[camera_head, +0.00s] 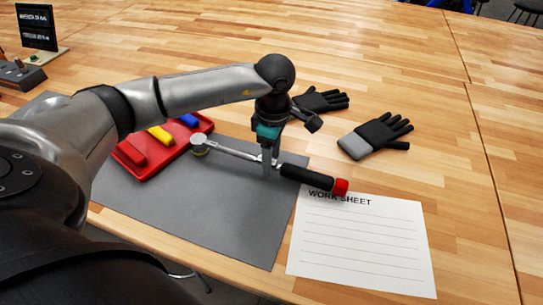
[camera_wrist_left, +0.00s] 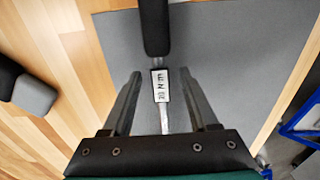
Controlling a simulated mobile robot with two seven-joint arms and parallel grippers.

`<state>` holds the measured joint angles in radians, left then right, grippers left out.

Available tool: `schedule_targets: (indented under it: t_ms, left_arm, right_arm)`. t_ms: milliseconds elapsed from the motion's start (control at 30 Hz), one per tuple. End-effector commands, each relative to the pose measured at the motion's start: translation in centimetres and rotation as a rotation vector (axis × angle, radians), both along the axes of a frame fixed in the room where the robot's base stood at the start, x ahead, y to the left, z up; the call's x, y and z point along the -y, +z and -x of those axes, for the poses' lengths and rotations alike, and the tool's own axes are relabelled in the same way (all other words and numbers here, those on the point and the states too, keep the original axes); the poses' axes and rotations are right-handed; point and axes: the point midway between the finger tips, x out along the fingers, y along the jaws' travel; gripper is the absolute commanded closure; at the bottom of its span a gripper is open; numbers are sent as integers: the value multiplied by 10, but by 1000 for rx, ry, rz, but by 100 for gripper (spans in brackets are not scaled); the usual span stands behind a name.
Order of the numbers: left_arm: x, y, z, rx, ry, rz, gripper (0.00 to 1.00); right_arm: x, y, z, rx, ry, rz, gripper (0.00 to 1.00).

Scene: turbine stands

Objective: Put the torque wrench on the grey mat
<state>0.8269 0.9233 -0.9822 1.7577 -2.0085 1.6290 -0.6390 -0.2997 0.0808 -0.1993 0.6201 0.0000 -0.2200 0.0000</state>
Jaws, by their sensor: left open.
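The torque wrench (camera_head: 236,152) has a round metal head, a thin shaft, a black grip and a red end. It reaches across the grey mat (camera_head: 225,215), with its head by the red tray and its grip past the mat's right edge, near the work sheet. I cannot tell whether it rests on the mat or sits slightly above. My left gripper (camera_head: 268,166) is open, its fingers around the wrench's middle. In the left wrist view, the fingers (camera_wrist_left: 159,75) stand either side of the labelled shaft (camera_wrist_left: 160,85), with gaps. My right gripper is not in view.
The red tray (camera_head: 141,170) holds red, yellow and blue pieces on the mat's left part. A white work sheet (camera_head: 362,247) lies right of the mat. Black gloves (camera_head: 376,138) lie behind. A small dark sign (camera_head: 37,27) stands far left. The right side of the table is clear.

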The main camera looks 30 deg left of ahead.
Motion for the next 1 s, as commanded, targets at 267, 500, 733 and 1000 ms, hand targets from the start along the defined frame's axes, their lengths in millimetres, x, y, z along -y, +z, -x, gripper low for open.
schedule_targets:
  t_ms: [267, 500, 733, 1000]
  left_arm:
    - [1, 47, -1, 6, -1, 1, 40]
    - [2, 100, -1, 4, 0, 0, 40]
    - [3, 126, -1, 1, -1, 1, 40]
    - [3, 130, -1, 0, -1, 0, 40]
  right_arm:
    - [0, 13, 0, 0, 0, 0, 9]
    - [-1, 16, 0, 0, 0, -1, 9]
    - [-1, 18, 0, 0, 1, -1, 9]
    - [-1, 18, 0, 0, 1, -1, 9]
